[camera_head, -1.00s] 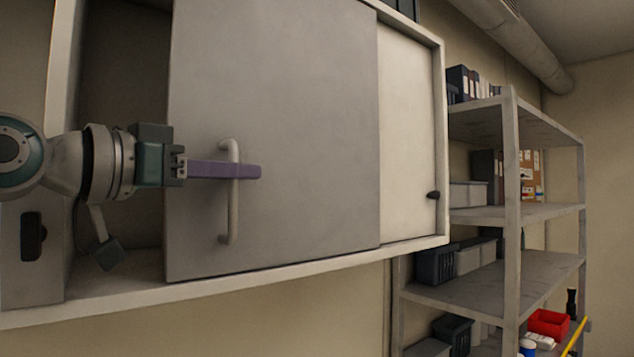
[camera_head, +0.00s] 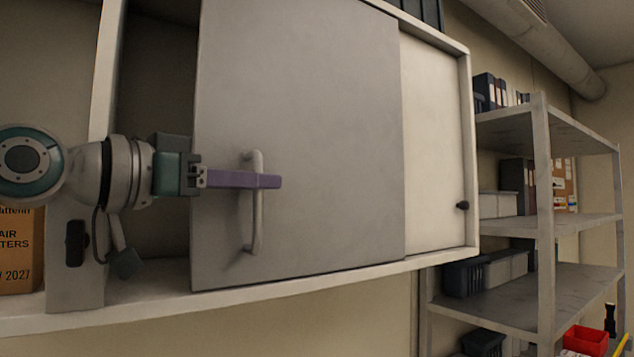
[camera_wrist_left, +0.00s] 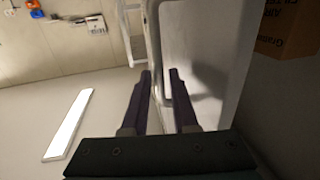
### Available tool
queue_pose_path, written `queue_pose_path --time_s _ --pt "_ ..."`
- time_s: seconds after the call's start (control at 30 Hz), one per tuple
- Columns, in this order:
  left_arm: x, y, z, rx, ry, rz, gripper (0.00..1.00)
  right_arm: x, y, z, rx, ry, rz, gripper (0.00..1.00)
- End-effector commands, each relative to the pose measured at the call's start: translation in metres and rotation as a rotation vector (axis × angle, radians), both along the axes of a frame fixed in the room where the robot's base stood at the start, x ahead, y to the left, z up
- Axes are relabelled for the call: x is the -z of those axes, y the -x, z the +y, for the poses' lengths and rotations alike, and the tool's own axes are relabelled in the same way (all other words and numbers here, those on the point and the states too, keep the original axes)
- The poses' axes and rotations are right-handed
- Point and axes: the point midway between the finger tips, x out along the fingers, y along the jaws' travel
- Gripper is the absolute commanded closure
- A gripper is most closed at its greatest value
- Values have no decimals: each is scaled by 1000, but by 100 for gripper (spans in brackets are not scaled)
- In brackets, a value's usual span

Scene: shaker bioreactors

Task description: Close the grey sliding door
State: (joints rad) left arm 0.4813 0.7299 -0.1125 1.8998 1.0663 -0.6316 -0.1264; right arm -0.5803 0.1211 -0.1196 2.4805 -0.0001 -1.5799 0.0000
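The grey sliding door (camera_head: 330,130) covers the middle of a wall cabinet, with a dark opening to its left. An upright pale bar handle (camera_head: 258,225) stands near its left edge. My left gripper (camera_head: 278,181) comes in from the left, its purple fingers level across the handle's upper half. My right gripper is in neither view.
A cream panel (camera_head: 432,140) with a black knob (camera_head: 462,205) fills the cabinet's right. A cabinet post (camera_head: 108,70) bounds the opening on the left. A cardboard box (camera_head: 22,250) sits at far left. Metal shelves (camera_head: 543,190) stand to the right.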

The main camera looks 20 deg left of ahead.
Motion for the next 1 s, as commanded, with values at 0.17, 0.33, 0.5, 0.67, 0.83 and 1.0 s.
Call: queue_pose_path --time_s 0.17,0.33,0.5,0.67,0.83,1.0 --pt "8 31 16 -1 -8 1 73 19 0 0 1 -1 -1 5" --pt "9 61 29 2 -10 2 73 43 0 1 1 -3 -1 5" --pt "5 75 38 0 -3 2 73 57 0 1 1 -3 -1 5" --pt "2 81 39 2 -2 1 73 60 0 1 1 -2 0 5" --pt "0 81 40 3 -1 2 73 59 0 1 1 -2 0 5" --pt "0 81 40 2 -1 2 73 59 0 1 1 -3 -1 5"
